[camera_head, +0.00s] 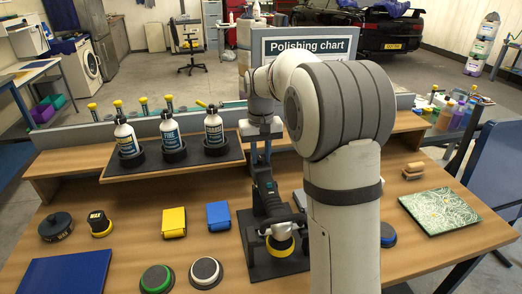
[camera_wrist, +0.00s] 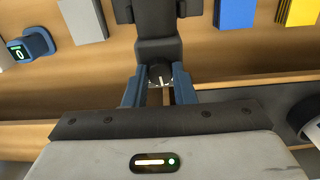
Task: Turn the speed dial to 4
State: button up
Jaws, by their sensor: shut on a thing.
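The small dark speed dial (camera_wrist: 159,73) with a pale mark sits at that end. My gripper (camera_wrist: 158,88) is shut on the dial, with one blue finger on each side. In the head view, my gripper (camera_head: 264,150) is at the polisher's far end, and the dial cannot be made out there. I cannot read the dial's number.
A blue device with a screen showing 0 (camera_wrist: 18,52) is to the left in the wrist view. The Polishing chart (camera_head: 310,46) stands behind.

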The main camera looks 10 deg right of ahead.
aim_at(261, 157)
jog(key=shift+m+p, duration=0.5)
jog(key=shift+m, duration=1.5)
jog(key=o, duration=1)
notch_tip(261, 157, up, 8)
jog(key=shift+f, duration=0.1)
